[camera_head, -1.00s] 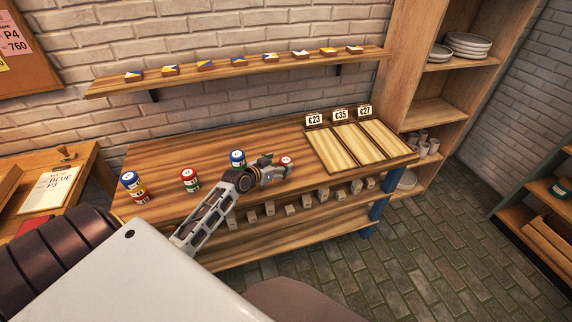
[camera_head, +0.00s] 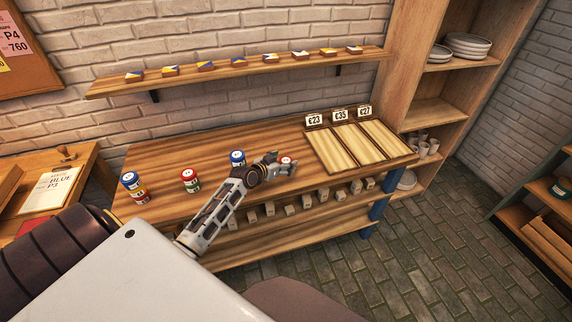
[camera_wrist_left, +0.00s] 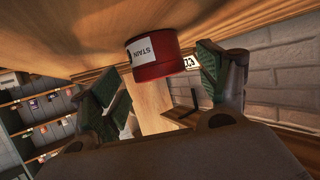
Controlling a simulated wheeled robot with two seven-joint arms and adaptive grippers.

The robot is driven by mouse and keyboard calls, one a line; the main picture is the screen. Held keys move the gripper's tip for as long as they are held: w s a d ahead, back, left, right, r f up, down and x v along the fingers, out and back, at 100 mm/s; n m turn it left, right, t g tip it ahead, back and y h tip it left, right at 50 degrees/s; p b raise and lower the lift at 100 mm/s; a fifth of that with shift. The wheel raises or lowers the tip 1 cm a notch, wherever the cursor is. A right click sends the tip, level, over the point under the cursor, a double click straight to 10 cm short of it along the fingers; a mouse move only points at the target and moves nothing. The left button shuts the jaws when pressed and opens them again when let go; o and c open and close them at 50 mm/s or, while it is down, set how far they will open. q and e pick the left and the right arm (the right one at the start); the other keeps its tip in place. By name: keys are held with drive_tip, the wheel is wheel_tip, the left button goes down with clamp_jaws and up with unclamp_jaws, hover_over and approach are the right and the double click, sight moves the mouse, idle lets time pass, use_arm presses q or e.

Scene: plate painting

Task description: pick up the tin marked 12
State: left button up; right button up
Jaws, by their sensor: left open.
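A red tin with a white lid (camera_head: 286,160) stands on the bench right at my left gripper (camera_head: 283,170), which partly hides it. In the left wrist view the red tin (camera_wrist_left: 155,62) shows a white label reading "STAIN". There it sits between the spread fingers of the left gripper (camera_wrist_left: 158,80), nearer the right finger, with gaps on both sides. I cannot read a 12 on any tin. My right gripper is not in view.
Three wooden trays with price cards (camera_head: 340,142) lie to the right on the bench (camera_head: 165,160). A wall shelf (camera_head: 220,73) holds several small painted blocks. Small wooden blocks (camera_head: 289,210) stand on the level below. The middle back of the bench is clear.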

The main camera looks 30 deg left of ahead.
use_arm(q)
drive_tip(key=shift+x, duration=1.15)
drive_tip(key=shift+r, duration=0.1)
drive_tip(key=c, duration=1.2)
